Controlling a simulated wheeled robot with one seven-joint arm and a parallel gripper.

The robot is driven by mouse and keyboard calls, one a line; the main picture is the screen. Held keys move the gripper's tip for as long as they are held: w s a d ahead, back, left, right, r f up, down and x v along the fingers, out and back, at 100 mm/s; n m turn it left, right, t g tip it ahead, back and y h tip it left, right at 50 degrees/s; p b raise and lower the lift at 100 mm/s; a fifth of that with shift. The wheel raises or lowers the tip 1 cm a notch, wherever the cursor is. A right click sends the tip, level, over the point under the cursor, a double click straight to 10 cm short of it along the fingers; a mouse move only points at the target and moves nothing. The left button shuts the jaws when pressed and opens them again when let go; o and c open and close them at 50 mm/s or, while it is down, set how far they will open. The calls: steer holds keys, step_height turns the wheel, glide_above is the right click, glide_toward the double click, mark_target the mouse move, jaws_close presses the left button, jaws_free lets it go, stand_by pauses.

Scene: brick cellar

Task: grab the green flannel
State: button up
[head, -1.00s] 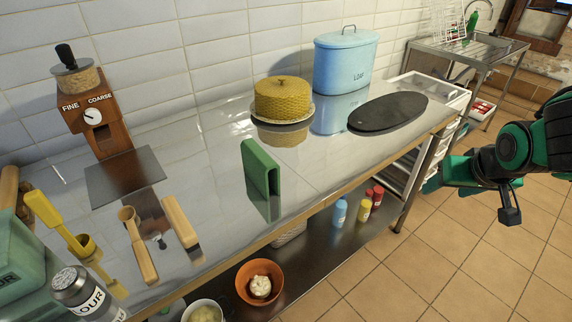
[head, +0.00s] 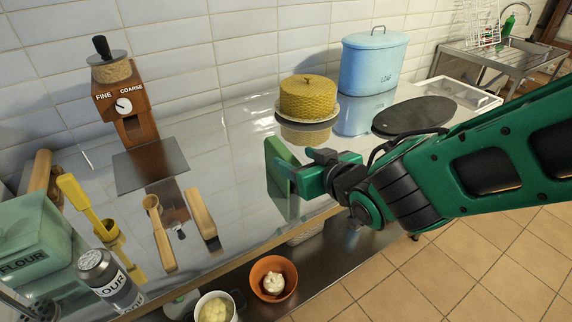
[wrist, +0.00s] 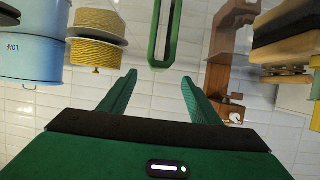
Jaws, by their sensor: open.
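The green flannel (head: 277,160) is folded over and stands upright on the shiny counter, near its front edge. My gripper (wrist: 158,78) is open, with nothing between its fingers. In the head view it is at the right side of the flannel and covers part of it. In the wrist view, which looks upside down, the flannel (wrist: 160,65) is a narrow green loop ahead of the fingertips, roughly in line with the gap between them. It looks apart from the fingers there.
A yellow domed dish (head: 307,97), a blue loaf tin (head: 372,62) and a dark oval board (head: 414,115) stand behind. A wooden grinder (head: 136,112), utensils and a flour can (head: 104,275) are at left. An orange bowl (head: 257,275) sits on the lower shelf.

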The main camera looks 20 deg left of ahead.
mark_target(285, 152)
steer(key=shift+x, duration=4.7)
steer(key=shift+w+d, duration=0.1)
steer(key=shift+d, duration=0.1)
steer(key=c, duration=1.2)
